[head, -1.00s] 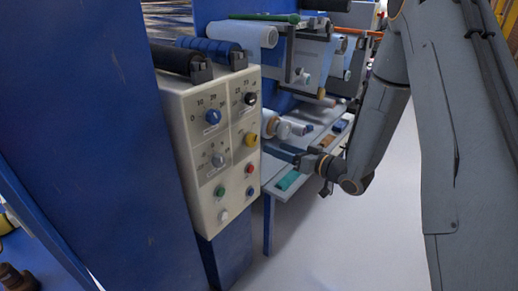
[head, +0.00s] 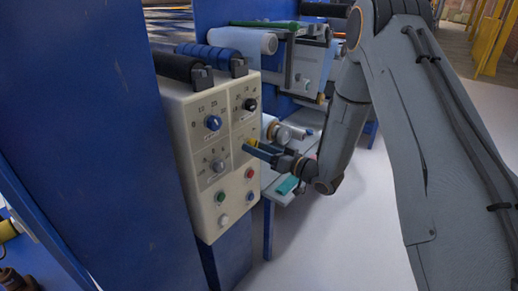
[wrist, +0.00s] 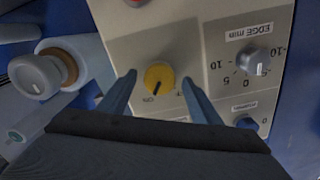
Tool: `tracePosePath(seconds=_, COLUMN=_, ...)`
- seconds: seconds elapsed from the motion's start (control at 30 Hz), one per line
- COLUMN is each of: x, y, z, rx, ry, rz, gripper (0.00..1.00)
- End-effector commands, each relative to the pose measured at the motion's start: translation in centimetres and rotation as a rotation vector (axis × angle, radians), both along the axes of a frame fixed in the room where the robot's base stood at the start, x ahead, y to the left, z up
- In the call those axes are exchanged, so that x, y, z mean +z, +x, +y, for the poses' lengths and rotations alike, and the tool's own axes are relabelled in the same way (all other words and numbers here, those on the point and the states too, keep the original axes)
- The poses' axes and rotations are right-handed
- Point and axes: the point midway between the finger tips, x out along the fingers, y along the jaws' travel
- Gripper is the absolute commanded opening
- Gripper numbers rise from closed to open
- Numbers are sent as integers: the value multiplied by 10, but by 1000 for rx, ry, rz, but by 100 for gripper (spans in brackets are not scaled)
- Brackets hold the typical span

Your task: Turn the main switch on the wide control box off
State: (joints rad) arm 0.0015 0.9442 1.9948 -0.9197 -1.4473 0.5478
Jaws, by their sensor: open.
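The wide beige control box (head: 207,160) stands at the middle left in the head view, and its panel (wrist: 225,110) fills much of the wrist view upside down. The yellow switch knob (wrist: 159,77) lies between my two fingers in the wrist view. Its dark pointer mark points down toward a small label that I cannot read surely. My gripper (head: 247,149) is open, its fingertips close to the panel at the yellow knob, which it mostly hides in the head view. One finger is on each side of the knob (wrist: 159,78); I cannot tell whether they touch it.
A blue knob (head: 213,122), a black knob (head: 250,104), a grey knob (head: 217,166), a red button (head: 250,173) and a green button (head: 221,196) share the panel. Open floor lies at the right.

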Motion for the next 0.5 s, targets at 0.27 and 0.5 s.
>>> tracePosePath(seconds=0.27, x=0, y=0, z=0, rx=0, ry=0, rz=0, gripper=36)
tracePosePath(seconds=0.5, x=0, y=0, z=0, rx=0, ry=-1, rz=-2, gripper=17)
